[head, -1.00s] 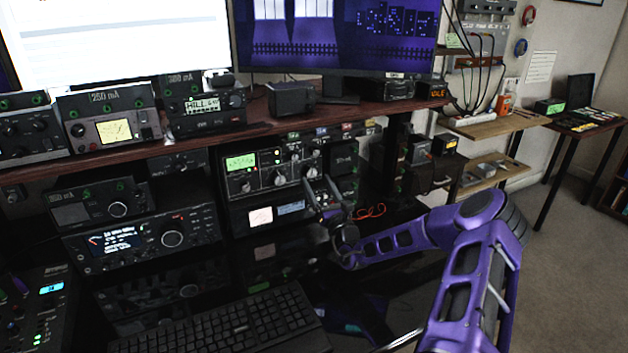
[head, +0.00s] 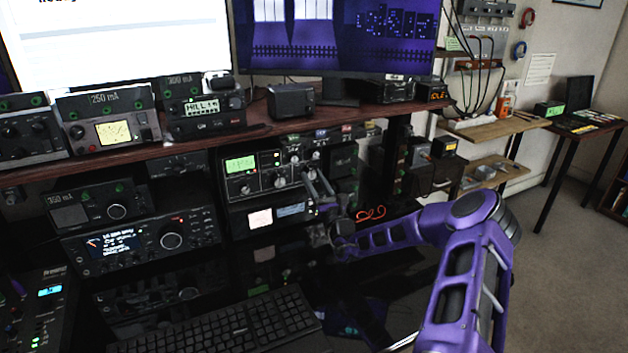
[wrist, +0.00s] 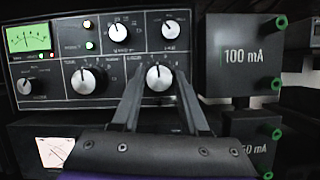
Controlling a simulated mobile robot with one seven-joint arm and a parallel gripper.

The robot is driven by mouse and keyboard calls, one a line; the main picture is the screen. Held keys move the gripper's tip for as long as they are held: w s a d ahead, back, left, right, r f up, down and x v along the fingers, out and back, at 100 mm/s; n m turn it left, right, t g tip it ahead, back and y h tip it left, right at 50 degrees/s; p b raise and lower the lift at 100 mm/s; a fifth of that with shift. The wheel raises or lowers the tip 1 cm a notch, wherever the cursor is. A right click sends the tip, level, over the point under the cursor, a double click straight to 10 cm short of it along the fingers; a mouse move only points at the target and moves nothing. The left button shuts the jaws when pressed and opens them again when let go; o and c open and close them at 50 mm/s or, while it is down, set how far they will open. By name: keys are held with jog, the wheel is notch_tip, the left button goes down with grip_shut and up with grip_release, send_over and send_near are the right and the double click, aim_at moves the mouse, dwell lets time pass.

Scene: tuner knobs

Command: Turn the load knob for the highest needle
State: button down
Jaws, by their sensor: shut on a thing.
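The tuner (head: 262,190) is a dark-faced box with a green lit meter and several knobs, on the shelf under the desk's upper board. The wrist view shows its green meter (wrist: 27,38) with a thin dark needle near the middle of the scale. My gripper (wrist: 160,74) is shut on the lower right large knob (wrist: 158,78), one finger on each side. The knob's white face shows between the fingers. I cannot read its label. Another large knob (wrist: 86,79) sits to its left, untouched. In the head view my gripper (head: 310,172) reaches the tuner's right side.
A box marked 100 mA (wrist: 243,55) stands close to the right of the tuner. A unit with a pale meter (head: 260,218) is directly below it. A keyboard (head: 225,325) lies in front on the desk. Red cable (head: 370,213) lies behind my arm.

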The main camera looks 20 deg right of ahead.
jog(key=shift+r+m+p, duration=0.1)
jog(key=shift+m+p, duration=0.2)
jog(key=shift+p, duration=0.1)
jog(key=shift+r+m+p, duration=0.1)
jog(key=shift+m+p, duration=0.2)
jog(key=shift+p, duration=0.05)
jog(key=m+h+p, duration=0.2)
jog(key=shift+a+m+p, duration=0.1)
jog(key=shift+m+p, duration=0.3)
jog(key=m+h+p, duration=0.1)
jog(key=m+p, duration=0.2)
jog(key=shift+g, duration=0.3)
jog(key=shift+a+m+h+p, duration=0.1)
jog(key=shift+m+h+p, duration=0.45)
jog(key=shift+m, duration=0.25)
jog(key=shift+f, duration=0.2)
jog(key=shift+c, duration=2.1)
grip_release()
